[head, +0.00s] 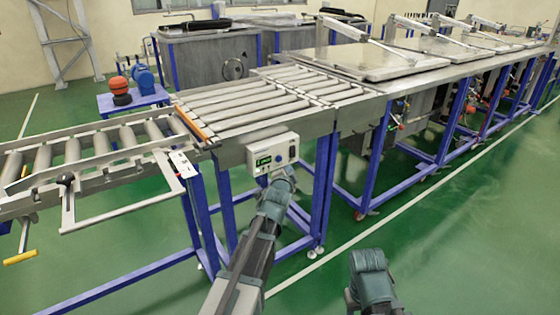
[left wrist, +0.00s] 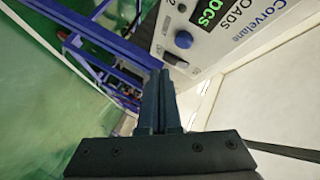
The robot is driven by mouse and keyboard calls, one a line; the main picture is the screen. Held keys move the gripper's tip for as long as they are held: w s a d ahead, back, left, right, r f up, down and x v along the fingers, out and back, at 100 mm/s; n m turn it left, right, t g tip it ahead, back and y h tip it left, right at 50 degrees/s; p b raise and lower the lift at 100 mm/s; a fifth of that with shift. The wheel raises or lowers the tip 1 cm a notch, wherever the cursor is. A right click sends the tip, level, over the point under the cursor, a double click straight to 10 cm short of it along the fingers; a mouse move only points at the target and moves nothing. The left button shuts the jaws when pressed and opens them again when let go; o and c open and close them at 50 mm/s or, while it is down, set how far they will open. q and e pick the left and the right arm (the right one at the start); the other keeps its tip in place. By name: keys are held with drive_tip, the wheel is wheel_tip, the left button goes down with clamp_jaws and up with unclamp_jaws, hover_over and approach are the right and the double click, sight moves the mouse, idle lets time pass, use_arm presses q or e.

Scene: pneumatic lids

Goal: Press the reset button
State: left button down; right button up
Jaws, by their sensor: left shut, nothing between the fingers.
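A white control box (head: 272,153) with a green-lit display is fixed to the near side of the roller conveyor. In the left wrist view its panel (left wrist: 222,48) fills the upper right, with green digits and a blue knob (left wrist: 183,40). I cannot make out which control is the reset button. My left gripper (head: 289,171) is just in front of the box's lower edge and hides part of it. In the left wrist view its fingers (left wrist: 161,75) are together and empty, tips beside the panel's lower edge, below the knob; contact is unclear.
The roller conveyor (head: 250,103) runs behind the box, on blue legs (head: 325,190). A hinged section with rollers (head: 72,150) and a handle frame (head: 125,212) stands at left. Metal lids (head: 360,62) lie further right. Green floor in front is clear.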

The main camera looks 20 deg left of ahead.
sight(282, 160)
use_arm(q)
drive_tip(key=shift+w+a, duration=0.85)
drive_tip(key=shift+a, duration=0.3)
drive_tip(key=shift+w, duration=0.1)
idle(1.2)
drive_tip(key=shift+w+a, duration=0.15)
drive_tip(key=shift+a, duration=0.15)
drive_tip(key=shift+w+a, duration=0.35)
drive_tip(key=shift+a, duration=0.1)
idle(0.9)
drive_tip(key=shift+s+d, duration=0.6)
drive_tip(key=shift+d, duration=0.15)
drive_tip(key=shift+s+d, duration=0.8)
drive_tip(key=shift+d, duration=0.2)
drive_tip(key=shift+s+d, duration=0.75)
drive_tip(key=shift+d, duration=0.25)
